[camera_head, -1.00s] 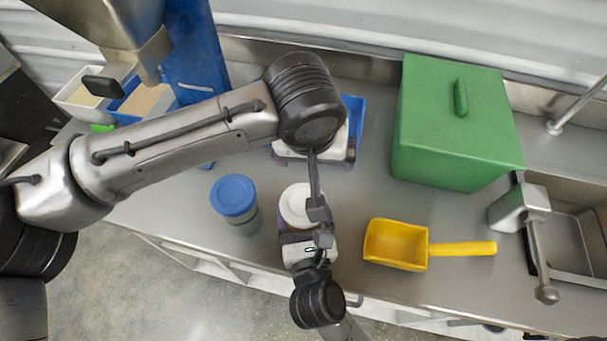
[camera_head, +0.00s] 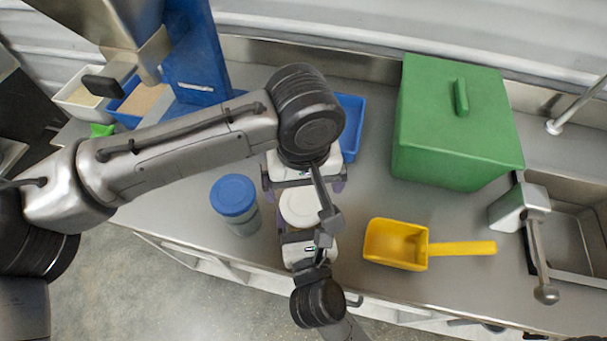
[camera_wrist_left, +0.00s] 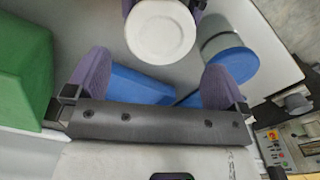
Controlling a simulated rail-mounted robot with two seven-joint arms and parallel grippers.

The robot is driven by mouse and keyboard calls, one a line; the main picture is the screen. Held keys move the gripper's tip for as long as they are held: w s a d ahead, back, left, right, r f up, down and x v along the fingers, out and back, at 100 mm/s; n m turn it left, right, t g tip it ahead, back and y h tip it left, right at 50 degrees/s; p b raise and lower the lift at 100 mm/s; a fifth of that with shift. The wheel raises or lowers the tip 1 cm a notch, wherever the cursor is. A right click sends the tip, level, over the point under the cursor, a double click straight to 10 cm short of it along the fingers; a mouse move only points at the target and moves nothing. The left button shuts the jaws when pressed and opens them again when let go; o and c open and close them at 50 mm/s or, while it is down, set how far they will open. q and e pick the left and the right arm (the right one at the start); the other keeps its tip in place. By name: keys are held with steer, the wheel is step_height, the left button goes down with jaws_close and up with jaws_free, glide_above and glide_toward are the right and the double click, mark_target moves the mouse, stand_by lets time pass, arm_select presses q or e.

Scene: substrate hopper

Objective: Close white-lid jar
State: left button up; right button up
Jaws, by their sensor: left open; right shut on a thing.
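The white-lid jar (camera_head: 300,207) stands at the front of the steel counter with its white lid on top; it also shows in the left wrist view (camera_wrist_left: 160,32). I cannot tell how tightly the lid sits. My right gripper (camera_head: 302,230) comes from the front and is shut on the jar; its purple fingers flank the jar in the left wrist view. My left gripper (camera_head: 303,184) is open and empty, just behind the jar in the head view. Its purple fingers (camera_wrist_left: 155,82) are spread wide and apart from the lid. The jar's body is mostly hidden.
A blue-lid jar (camera_head: 234,196) stands close on the left. A yellow scoop (camera_head: 396,244) lies to the right. A green box (camera_head: 455,130) stands at the back right. A blue tray (camera_head: 351,125) is partly hidden behind my left arm. A sink (camera_head: 575,235) is far right.

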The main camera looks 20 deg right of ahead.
mark_target(303, 202)
arm_select(q)
steer(key=shift+f, duration=3.3)
steer(key=shift+c, duration=0.5)
